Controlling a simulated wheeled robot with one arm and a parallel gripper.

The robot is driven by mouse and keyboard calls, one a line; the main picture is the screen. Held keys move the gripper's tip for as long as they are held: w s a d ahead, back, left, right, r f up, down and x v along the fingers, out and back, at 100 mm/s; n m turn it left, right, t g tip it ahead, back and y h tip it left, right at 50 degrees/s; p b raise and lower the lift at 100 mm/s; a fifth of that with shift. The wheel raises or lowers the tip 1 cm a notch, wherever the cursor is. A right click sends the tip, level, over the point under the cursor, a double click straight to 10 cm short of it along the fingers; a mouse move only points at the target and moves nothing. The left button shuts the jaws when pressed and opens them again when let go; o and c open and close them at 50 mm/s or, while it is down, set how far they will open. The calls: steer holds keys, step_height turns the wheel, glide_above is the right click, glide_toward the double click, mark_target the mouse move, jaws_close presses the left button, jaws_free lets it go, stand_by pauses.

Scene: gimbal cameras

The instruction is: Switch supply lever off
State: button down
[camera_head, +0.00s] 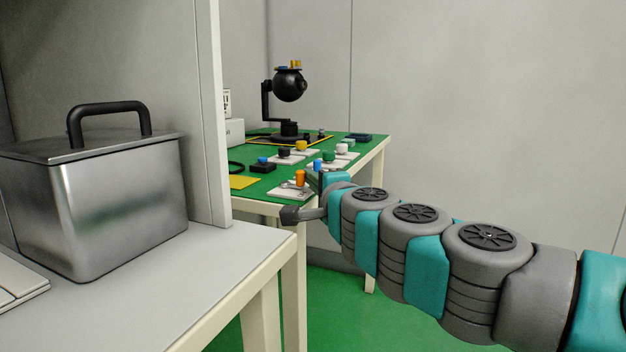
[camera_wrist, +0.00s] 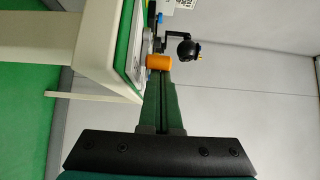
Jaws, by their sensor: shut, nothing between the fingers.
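An orange-capped lever (camera_head: 300,177) stands on a white plate (camera_head: 288,194) at the near edge of the green-topped table. The orange cap also shows in the wrist view (camera_wrist: 159,62), just beyond the fingertips. My gripper (camera_wrist: 160,80) is shut and empty, its fingers reaching toward the cap; I cannot tell whether they touch it. In the head view my wrist is just right of the lever, and the fingers are mostly hidden. No label reads clearly enough to tell which lever is the supply lever.
Several other coloured knobs stand on the green table (camera_head: 257,190), including a blue one (camera_head: 317,165) close to my wrist. A black gimbal camera (camera_head: 290,85) stands behind them. A metal box (camera_head: 110,215) sits on the nearer bench at left, beside a grey partition (camera_head: 212,120).

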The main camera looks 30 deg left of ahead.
steer(key=shift+s+a+m+t+h, duration=0.1)
steer(key=shift+s+m+t+h, duration=0.35)
steer(key=shift+m+t+h, duration=0.45)
stand_by(5.0)
stand_by(1.1)
step_height(320, 180, up, 4)
steer(key=shift+f+p, duration=0.2)
steer(key=shift+p, duration=0.9)
steer(key=r+p+v, duration=0.1)
steer(key=p+v, duration=0.1)
steer(key=v, duration=1.4)
steer(key=shift+w+d+r, duration=0.2)
steer(key=shift+d+r, duration=0.1)
